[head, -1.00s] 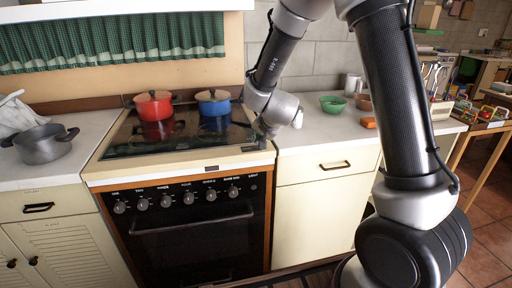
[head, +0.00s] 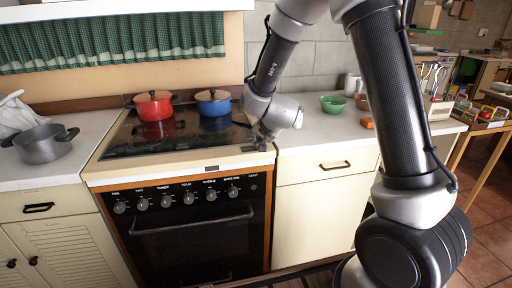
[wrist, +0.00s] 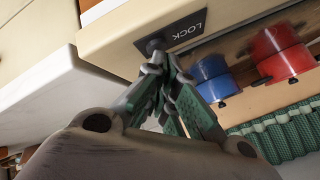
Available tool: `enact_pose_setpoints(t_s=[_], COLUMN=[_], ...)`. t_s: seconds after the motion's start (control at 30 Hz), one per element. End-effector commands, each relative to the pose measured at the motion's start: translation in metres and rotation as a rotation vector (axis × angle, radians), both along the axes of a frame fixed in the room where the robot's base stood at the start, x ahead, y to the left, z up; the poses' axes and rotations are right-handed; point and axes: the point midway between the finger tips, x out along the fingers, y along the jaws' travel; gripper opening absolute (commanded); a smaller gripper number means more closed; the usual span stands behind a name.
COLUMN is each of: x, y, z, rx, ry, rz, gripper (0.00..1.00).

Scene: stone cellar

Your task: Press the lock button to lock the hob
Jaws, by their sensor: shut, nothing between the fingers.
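The hob (head: 128,142) is a black glass top with a cream front trim, set above the oven. In the wrist view, a black plate marked LOCK (wrist: 188,27) sits on the cream trim, with a dark round button (wrist: 153,44) at its end. My gripper (wrist: 156,70) is shut and empty, its fingertips right beside the button. I cannot tell whether they touch it. In the head view my gripper (head: 262,142) is over the hob's front right corner and hides the button.
A red pot (head: 153,106) and a blue pot (head: 213,104) stand at the back of the hob. A grey pot (head: 43,145) is on the left counter. A green bowl (head: 333,104) is on the right counter. Oven knobs (head: 188,197) line the front below.

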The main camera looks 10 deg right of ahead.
Motion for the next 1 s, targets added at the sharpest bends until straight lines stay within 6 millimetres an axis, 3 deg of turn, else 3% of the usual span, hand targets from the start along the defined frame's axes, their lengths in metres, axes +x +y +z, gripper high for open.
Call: enact_pose_setpoints(t_s=[0.87, 1.0], x=[-0.001, -0.009], y=[0.000, -0.004], z=[0.011, 0.030], rx=[0.000, 0.002], ry=[0.001, 0.006], rz=[0.001, 0.041], gripper=[0.00, 0.00])
